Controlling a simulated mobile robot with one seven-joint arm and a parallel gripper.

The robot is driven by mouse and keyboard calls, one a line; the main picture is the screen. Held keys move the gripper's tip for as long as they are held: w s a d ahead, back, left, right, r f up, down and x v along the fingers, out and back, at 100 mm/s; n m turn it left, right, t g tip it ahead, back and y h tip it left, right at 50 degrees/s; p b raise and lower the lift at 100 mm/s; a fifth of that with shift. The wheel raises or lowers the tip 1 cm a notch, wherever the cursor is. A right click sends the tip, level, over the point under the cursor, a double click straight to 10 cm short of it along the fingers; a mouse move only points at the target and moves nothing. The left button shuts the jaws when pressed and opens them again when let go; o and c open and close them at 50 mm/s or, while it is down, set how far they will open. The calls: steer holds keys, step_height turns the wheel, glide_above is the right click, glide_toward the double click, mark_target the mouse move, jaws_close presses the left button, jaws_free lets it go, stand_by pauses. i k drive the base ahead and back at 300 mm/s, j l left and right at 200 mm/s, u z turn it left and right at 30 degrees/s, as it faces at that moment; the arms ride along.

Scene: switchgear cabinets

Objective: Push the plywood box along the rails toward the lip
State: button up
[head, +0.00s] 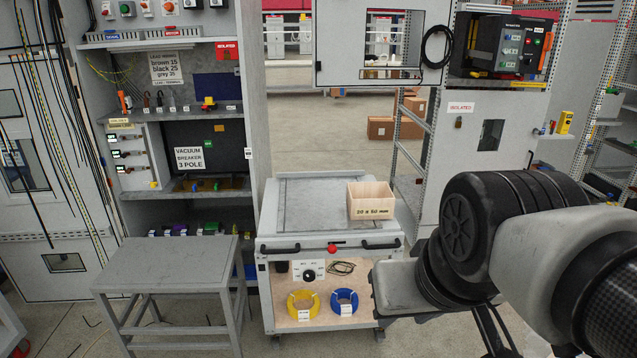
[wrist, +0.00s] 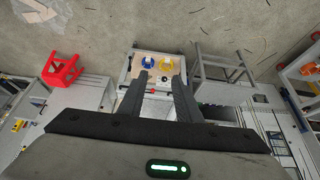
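The plywood box (head: 371,203), open-topped with a dark printed label on its front, sits at the right side of the grey top of a wheeled cart (head: 318,228) in the head view. Thin dark lines, perhaps the rails (head: 284,206), run front to back along the top. The front edge, perhaps the lip (head: 300,241), has black handles and a red knob. My gripper (wrist: 160,78) shows in the wrist view with two dark fingers spread apart and nothing seen between them. Its fingers cannot be made out in the head view. I cannot make out the box in the wrist view.
A grey stool-like table (head: 165,265) stands left of the cart. A switchgear cabinet (head: 185,130) stands behind at left. A red stool (wrist: 63,80) shows in the wrist view.

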mark_target(376, 200)
steer(key=i+z, duration=0.1)
steer(key=i, duration=0.45)
steer(key=i+j+z, duration=0.1)
steer(key=i, duration=0.45)
steer(key=i+j+z, duration=0.1)
steer(key=i, duration=0.45)
steer(key=i+j, duration=0.3)
steer(key=i, duration=0.25)
steer(key=i+l+z, duration=0.05)
